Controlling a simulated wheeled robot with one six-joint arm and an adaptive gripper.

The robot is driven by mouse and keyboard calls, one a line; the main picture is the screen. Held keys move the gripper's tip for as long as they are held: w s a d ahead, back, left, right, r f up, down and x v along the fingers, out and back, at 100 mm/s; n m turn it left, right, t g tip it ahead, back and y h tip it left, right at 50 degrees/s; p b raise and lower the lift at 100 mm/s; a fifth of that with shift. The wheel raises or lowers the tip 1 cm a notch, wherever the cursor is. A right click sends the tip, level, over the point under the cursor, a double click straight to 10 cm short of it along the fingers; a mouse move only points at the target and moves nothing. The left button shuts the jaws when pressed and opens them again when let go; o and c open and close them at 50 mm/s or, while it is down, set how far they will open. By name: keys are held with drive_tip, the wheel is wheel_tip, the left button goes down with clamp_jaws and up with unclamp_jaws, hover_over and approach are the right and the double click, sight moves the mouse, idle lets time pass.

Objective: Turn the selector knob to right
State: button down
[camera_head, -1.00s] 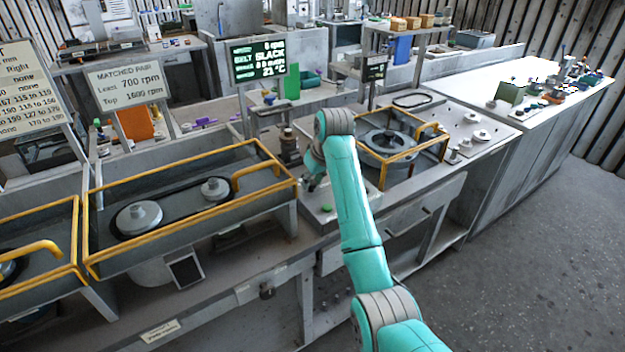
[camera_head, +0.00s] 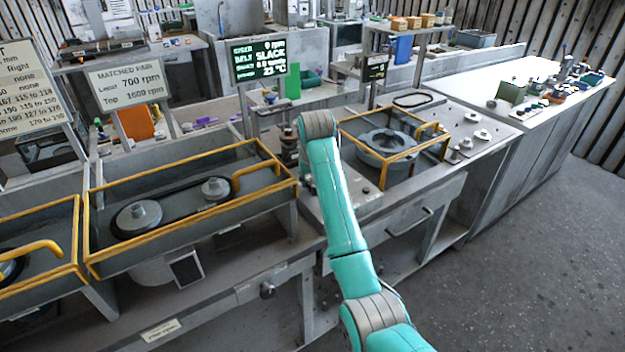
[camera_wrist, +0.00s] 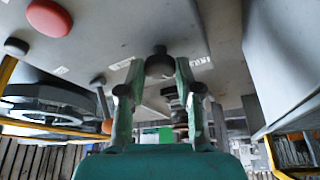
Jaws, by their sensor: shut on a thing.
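The selector knob, as I take it, is a dark rounded knob (camera_wrist: 160,63) standing on the grey panel in the wrist view. My gripper (camera_wrist: 160,70) has one finger on each side of it and is shut on it, with the knob near the fingertips. Which way the knob points cannot be made out. In the head view my teal arm reaches over the panel (camera_head: 350,203) between two yellow-railed housings, and hides the fingers and the knob.
A red button (camera_wrist: 48,18) and a dark round knob (camera_wrist: 16,46) are on the panel in the wrist view. A yellow-railed belt housing (camera_head: 110,188) lies left of my arm, another railed housing (camera_head: 422,150) right. A screen (camera_head: 258,60) reads "SLACK".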

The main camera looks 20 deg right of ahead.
drive_tip(key=shift+a+m+h, duration=0.1)
drive_tip(key=shift+m+h, duration=0.3)
drive_tip(key=shift+m, duration=0.6)
drive_tip(key=c, duration=0.8)
unclamp_jaws()
drive_tip(key=shift+v, duration=3.75)
drive_tip(key=shift+w, duration=0.1)
